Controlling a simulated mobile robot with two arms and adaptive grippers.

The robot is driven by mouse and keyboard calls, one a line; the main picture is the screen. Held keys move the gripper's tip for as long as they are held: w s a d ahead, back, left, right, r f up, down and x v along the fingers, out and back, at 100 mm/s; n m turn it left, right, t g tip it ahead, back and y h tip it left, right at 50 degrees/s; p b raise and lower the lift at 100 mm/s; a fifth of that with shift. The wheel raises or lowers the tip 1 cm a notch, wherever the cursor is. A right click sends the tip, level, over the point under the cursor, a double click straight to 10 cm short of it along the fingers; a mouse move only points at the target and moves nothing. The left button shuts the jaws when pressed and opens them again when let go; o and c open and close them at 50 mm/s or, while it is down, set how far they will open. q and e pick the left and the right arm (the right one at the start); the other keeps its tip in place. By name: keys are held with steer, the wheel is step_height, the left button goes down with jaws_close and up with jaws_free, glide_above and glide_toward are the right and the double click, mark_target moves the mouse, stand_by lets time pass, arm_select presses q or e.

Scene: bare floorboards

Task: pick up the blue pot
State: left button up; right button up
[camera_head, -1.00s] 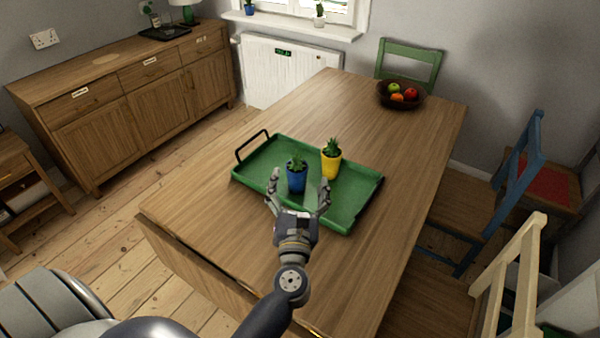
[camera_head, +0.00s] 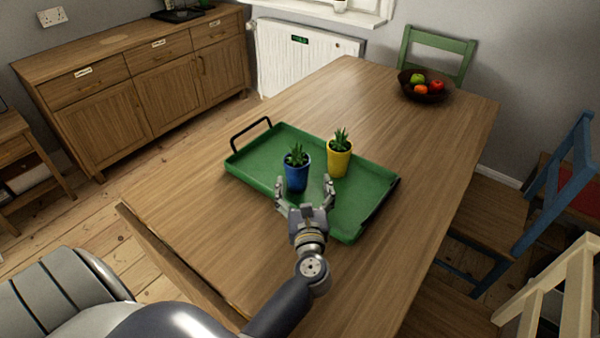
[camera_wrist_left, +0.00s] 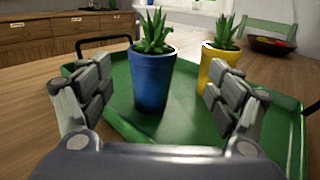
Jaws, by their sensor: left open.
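The blue pot (camera_head: 297,176) holds a small green plant and stands upright on the green tray (camera_head: 258,160) on the wooden table. My left gripper (camera_head: 305,188) is open and empty, low over the near side of the tray. Its fingers point at the blue pot, which is just ahead of them. In the left wrist view the blue pot (camera_wrist_left: 152,80) shows between the two open fingers, a little left of the middle and apart from both. My right gripper is not in view.
A yellow pot (camera_head: 339,160) with a plant stands on the tray to the right of and behind the blue pot. A fruit bowl (camera_head: 426,91) sits at the table's far end. Chairs line the right side. The table left of the tray is clear.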

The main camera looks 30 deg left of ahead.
mark_target(297, 159)
arm_select(q)
steer(key=x, duration=0.4)
steer(key=shift+a+r+p, duration=0.15)
steer(key=shift+a+p, duration=0.1)
steer(key=shift+p, duration=0.05)
steer(key=x, duration=0.2)
steer(key=p+x, duration=0.1)
steer(key=x, duration=0.2)
steer(key=shift+s+a, duration=0.15)
steer(key=shift+a, duration=0.25)
steer(key=shift+r, duration=0.1)
steer(key=c, duration=1.3)
steer(key=shift+c, duration=1.1)
steer(key=shift+r, duration=0.1)
